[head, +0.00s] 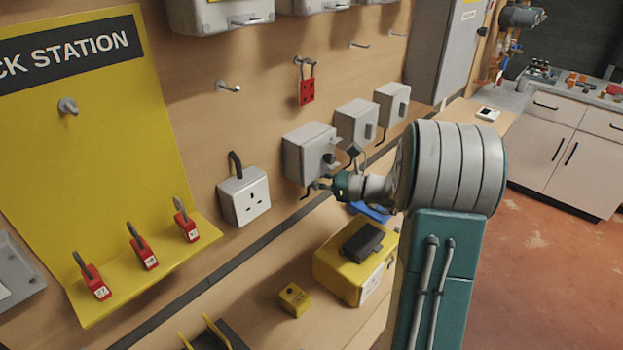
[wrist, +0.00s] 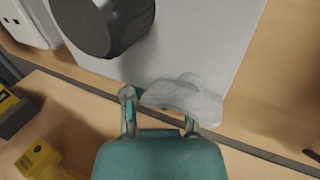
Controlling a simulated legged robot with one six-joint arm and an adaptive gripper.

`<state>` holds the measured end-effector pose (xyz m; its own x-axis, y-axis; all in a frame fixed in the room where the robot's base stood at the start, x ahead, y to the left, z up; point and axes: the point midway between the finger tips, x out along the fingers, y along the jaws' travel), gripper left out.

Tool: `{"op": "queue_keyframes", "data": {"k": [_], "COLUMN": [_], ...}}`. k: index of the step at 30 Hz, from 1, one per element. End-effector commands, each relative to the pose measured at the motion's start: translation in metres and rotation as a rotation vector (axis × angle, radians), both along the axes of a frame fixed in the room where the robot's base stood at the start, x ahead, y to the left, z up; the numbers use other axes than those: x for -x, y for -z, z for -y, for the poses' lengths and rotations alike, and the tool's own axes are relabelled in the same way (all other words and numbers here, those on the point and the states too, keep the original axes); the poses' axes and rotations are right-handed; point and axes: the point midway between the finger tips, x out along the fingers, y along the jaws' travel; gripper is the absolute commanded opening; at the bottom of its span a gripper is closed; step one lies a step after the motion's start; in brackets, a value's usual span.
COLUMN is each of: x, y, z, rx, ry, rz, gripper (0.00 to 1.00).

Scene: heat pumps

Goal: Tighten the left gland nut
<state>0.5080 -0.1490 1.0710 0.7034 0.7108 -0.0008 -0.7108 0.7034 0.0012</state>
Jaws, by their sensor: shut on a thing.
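A grey switch box (head: 305,152) with a black knob (head: 329,159) is mounted on the wooden wall panel. My gripper (head: 322,185) is at its lower right in the head view, too small there to show its grip. In the wrist view the box face (wrist: 205,40) and large dark knob (wrist: 105,25) lie just beyond my gripper (wrist: 160,98). My fingers are shut on a pale grey rounded piece (wrist: 188,97) at the box's lower edge. It may be the left gland nut, but its shape is unclear and partly hidden by the fingers.
Two similar grey boxes (head: 357,122) (head: 391,103) are to the right. A white socket (head: 243,196) is to the left. Below, a yellow case (head: 350,262) and small yellow block (head: 294,299) stand on the bench.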

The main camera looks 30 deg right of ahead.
Motion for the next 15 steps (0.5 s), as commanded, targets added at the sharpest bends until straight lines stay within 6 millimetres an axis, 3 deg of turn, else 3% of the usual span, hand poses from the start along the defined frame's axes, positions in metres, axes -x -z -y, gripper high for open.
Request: {"op": "queue_keyframes", "data": {"k": [15], "x": [-0.0028], "y": [-0.0027], "z": [0.0022], "rx": [0.002], "ry": [-0.128], "rz": [0.008], "gripper": [0.00]}}
